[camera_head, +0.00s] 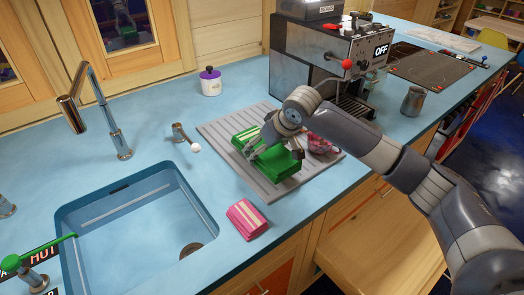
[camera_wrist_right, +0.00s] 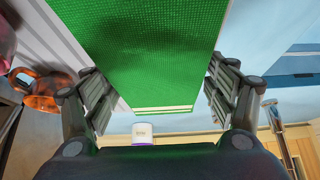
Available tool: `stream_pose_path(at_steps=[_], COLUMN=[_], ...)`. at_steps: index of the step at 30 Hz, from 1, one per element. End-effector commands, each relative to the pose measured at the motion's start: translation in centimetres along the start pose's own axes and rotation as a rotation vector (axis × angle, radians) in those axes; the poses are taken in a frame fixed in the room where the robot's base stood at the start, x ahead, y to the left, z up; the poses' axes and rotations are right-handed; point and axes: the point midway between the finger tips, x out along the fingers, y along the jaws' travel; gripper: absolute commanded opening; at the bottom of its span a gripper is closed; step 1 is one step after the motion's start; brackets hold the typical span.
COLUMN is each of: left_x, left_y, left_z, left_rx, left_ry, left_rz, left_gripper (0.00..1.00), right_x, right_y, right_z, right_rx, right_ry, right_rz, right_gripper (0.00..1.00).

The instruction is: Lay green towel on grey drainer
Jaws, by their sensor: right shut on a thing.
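The green towel (camera_head: 280,164), folded with cream stripes at its far end, is over the grey drainer (camera_head: 218,143), a flat ribbed board on the blue counter. My right gripper (camera_head: 270,138) is shut on the towel from above. In the right wrist view the towel (camera_wrist_right: 155,50) fills the space between the two fingers (camera_wrist_right: 160,90), and part of the ribbed drainer (camera_wrist_right: 62,45) shows at the left. I cannot tell whether the towel touches the drainer. My left gripper is not in view.
A patterned pink cup (camera_head: 320,145) stands beside the towel at the drainer's right side. A folded pink towel (camera_head: 246,218) lies near the counter's front edge, right of the sink (camera_head: 140,240). A coffee machine (camera_head: 310,60) stands behind; a white jar (camera_head: 210,82) is at the back.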

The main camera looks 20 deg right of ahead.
Motion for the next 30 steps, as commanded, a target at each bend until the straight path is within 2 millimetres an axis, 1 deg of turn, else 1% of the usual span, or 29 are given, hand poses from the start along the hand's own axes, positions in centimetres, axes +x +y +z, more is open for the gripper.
stream_pose_path(at_steps=[1,6,12,15,26,27,29,30], left_x=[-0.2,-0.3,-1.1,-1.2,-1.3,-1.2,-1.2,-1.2], left_y=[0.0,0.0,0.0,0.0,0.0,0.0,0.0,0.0], left_z=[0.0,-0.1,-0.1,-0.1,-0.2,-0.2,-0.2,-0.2], left_rx=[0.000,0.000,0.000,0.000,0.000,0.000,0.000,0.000], left_ry=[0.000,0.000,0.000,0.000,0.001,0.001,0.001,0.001], left_rz=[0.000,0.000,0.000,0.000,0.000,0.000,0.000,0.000], left_gripper=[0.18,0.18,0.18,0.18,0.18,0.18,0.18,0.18], right_x=[0.3,1.0,3.1,3.7,4.1,4.1,4.1,4.1], right_y=[0.0,0.1,0.2,0.2,0.1,0.2,0.2,0.2], right_z=[-0.6,-1.1,0.4,0.8,1.0,0.9,0.9,0.9], right_rx=[0.000,-0.001,-0.001,-0.002,-0.001,-0.001,-0.001,-0.001], right_ry=[0.001,-0.001,-0.003,0.000,0.001,0.001,0.001,0.001], right_rz=[-0.001,0.000,0.000,0.000,0.000,0.000,0.000,0.000], right_gripper=[0.55,0.55,0.55,0.55,0.55,0.85,0.99,0.99])
